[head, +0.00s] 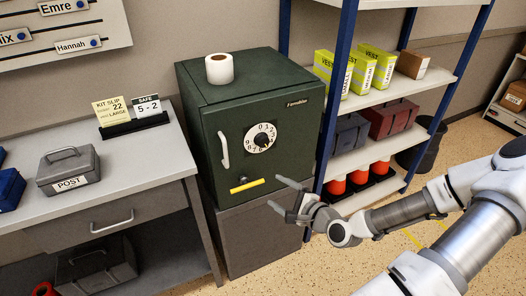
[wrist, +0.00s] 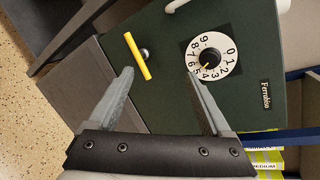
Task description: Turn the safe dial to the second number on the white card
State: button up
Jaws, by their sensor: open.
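The green safe (head: 205,115) stands on a grey cabinet, with a white numbered dial (head: 260,138) on its front. In the wrist view the dial (wrist: 228,66) has a black knob (wrist: 210,57) whose yellow mark points around 4 or 5; I cannot tell exactly which. The white card (head: 149,109) on the desk stand reads "SAFE 5 - 2". My gripper (head: 276,192) is open and empty, in front of the safe, below and right of the dial. In the wrist view its fingers (wrist: 160,76) are apart, with the dial beyond the right finger.
A yellow bar (head: 247,184) sits low on the safe door, and a white handle (head: 224,150) is left of the dial. A paper roll (head: 219,69) stands on the safe. A yellow card (head: 111,112) is beside the white one. Blue-post shelving (head: 345,85) is close on the right.

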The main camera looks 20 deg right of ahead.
jog(key=s+d+r+m+t+h+b, duration=0.1)
jog(key=d+r+m+t+h, duration=0.2)
jog(key=d+r+m+t, duration=0.15)
jog(key=b, duration=0.7)
send_near(264, 143)
jog(key=shift+m+g, duration=0.35)
jog(key=shift+m, duration=0.1)
jog(key=w, duration=0.9)
jog(key=shift+r, duration=0.25)
jog(key=shift+s, duration=0.1)
grip_shut()
